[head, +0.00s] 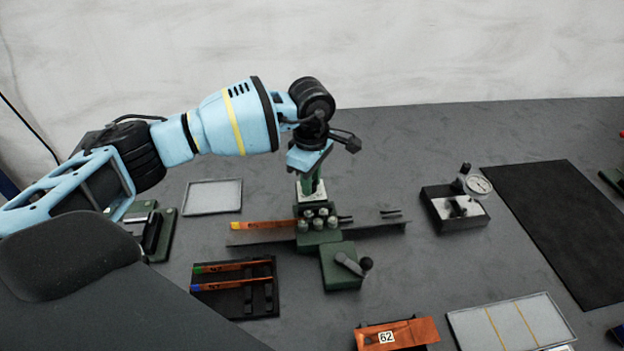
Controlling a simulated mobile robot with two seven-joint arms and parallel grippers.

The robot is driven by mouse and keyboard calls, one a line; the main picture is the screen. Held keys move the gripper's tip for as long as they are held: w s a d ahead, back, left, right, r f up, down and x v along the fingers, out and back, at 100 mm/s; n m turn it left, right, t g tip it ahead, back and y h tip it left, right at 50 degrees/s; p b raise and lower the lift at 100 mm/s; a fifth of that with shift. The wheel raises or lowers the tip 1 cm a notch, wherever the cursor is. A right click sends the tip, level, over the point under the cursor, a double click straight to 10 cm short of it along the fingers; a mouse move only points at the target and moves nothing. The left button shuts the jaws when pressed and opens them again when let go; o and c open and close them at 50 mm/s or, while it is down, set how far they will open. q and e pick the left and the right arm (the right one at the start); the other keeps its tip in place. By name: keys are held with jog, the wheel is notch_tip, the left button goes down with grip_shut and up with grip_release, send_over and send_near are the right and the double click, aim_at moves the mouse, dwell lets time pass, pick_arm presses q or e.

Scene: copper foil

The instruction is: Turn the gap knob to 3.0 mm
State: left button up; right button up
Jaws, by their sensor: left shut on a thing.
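My left gripper (311,172) reaches in from the left and points down over the back of a small green machine (341,268). It is shut on the gap knob at the top of a green post; the gripper hides most of the knob. A pale plate (311,192) sits just below the gripper, and its markings are too small to read. In front of it is a block with several round pale studs (317,220). A crank handle (352,264) with a dark ball end is at the machine's front. My right gripper is not in view.
A copper strip (263,225) lies on the long rail left of the machine. A black rack (234,303) holds copper strips. A dial gauge stand (455,206) is at right, beside a dark mat (560,225). A copper piece labelled 62 (400,335) and pale trays are in front.

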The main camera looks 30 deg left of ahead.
pick_arm(q)
jog(key=shift+m, duration=0.6)
jog(key=o, duration=1)
jog(key=shift+r, duration=3.95)
jog(key=shift+f, duration=0.1)
